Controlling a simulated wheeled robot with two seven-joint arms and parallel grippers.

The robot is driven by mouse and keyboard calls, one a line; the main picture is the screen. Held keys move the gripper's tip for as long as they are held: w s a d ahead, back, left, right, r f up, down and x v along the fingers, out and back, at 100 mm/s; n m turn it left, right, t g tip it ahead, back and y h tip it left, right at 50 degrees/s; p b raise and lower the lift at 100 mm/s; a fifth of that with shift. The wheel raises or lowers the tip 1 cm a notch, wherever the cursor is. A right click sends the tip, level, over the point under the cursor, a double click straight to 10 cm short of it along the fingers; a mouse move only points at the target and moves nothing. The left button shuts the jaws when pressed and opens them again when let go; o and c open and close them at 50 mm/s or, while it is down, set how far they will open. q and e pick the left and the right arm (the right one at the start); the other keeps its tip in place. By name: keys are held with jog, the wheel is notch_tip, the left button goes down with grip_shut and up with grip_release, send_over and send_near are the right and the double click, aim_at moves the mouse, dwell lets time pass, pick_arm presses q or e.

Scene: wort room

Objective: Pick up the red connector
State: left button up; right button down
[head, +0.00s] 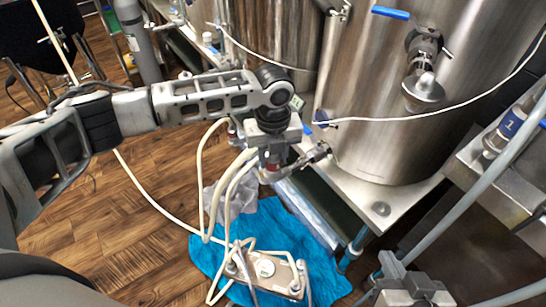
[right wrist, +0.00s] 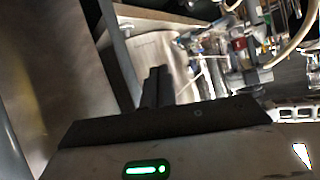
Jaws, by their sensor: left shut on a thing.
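My left gripper (head: 271,160) points down beside the steel tank, at the end of the arm from the left. It is shut on the red connector (head: 270,174), a small red piece at the end of a metal fitting; the fingers partly hide it. In the right wrist view a small red piece (right wrist: 240,43) shows at the far right, by the other arm; detail there is blurred. My right gripper shows at the bottom right of the head view (head: 408,288), well away from the connector. In the right wrist view its dark fingers (right wrist: 157,86) stand close together with nothing visible between them.
A large steel tank (head: 385,110) with a blue-handled valve stands on a metal stand. Cream hoses (head: 205,165) loop down to a plate device (head: 266,268) on a blue towel (head: 213,258). Wooden floor (head: 110,235) is open at the left. A pipe rises at the right.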

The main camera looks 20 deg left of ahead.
pick_arm(q)
notch_tip(320, 180, up, 3)
jog(key=shift+w+r+p, duration=0.1)
jog(key=shift+p, duration=0.2)
jog(key=s+d+r+p, duration=0.2)
jog(key=s+d+r, duration=0.1)
jog(key=s+r, duration=0.6)
jog(key=s, duration=0.4)
jog(key=shift+s+d+r+p, duration=0.15)
jog(key=shift+s+r+p, duration=0.2)
jog(key=shift+s, duration=0.05)
pick_arm(e)
jog(key=shift+r, duration=0.75)
jog(key=shift+w+d+r, duration=0.1)
